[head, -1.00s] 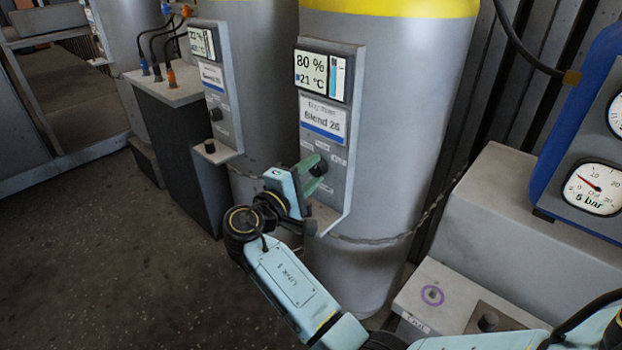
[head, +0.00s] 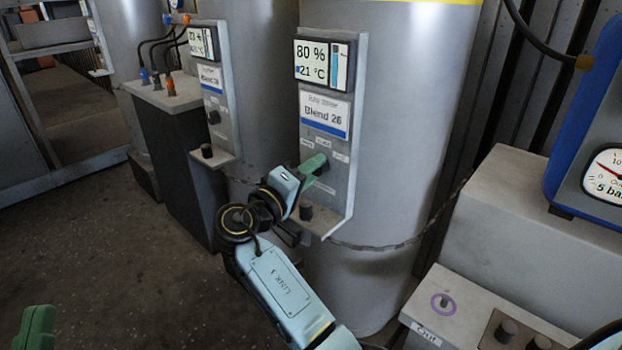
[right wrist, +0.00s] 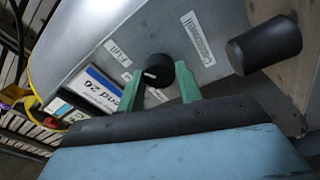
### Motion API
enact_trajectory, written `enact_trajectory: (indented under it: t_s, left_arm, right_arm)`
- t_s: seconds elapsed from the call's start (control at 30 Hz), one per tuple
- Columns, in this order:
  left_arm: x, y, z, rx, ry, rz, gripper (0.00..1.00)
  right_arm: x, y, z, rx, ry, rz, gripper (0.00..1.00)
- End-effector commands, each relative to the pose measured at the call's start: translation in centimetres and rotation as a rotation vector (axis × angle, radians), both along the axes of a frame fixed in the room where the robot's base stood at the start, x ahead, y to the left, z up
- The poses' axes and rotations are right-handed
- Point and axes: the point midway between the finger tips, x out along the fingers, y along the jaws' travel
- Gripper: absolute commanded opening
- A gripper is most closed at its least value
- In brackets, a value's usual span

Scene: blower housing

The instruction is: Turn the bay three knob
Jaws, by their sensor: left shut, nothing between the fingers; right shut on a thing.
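The dark round knob (right wrist: 160,68) on the grey Blend 26 panel (head: 340,190) has a white pointer mark. My right gripper (right wrist: 165,88) is shut on this knob, with one green finger on each side of it. In the head view my right gripper (head: 313,167) reaches the panel from the lower left and mostly hides the knob. Labels sit around the knob; one reads "Full" (right wrist: 117,50). No bay number is readable. My left gripper (head: 36,328) is shut and empty at the lower left edge, partly cut off.
A second dark knob (head: 306,211) stands on the ledge below; it is close to my right gripper in the wrist view (right wrist: 265,46). A neighbouring panel (head: 215,95) is to the left. A grey box with knobs (head: 470,310) and a gauge (head: 608,175) are right. Floor at left is clear.

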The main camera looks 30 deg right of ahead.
Motion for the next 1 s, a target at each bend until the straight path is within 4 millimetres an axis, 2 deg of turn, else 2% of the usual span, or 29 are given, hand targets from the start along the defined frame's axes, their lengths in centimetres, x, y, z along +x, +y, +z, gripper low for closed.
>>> enact_trajectory:
  t_s: [0.3, 0.83, 0.87, 1.0]
  left_arm:
    - [-0.7, 0.2, 1.0, -0.037, -0.124, 0.001, 0.0]
    - [-0.9, 0.2, 1.3, -0.044, -0.149, 0.001, 0.0]
    - [-0.9, 0.2, 1.3, -0.044, -0.149, 0.001, 0.0]
    - [-0.9, 0.2, 1.2, -0.044, -0.148, 0.001, 0.0]
  right_arm:
    - [0.0, 0.0, -0.1, 0.026, -0.066, 0.0, 0.12]
    - [0.0, 0.1, -0.1, 0.032, -0.08, 0.0, 0.12]
    - [0.0, 0.1, -0.1, 0.032, -0.08, 0.0, 0.36]
    - [0.0, 0.0, -0.1, 0.032, -0.08, 0.001, 0.55]
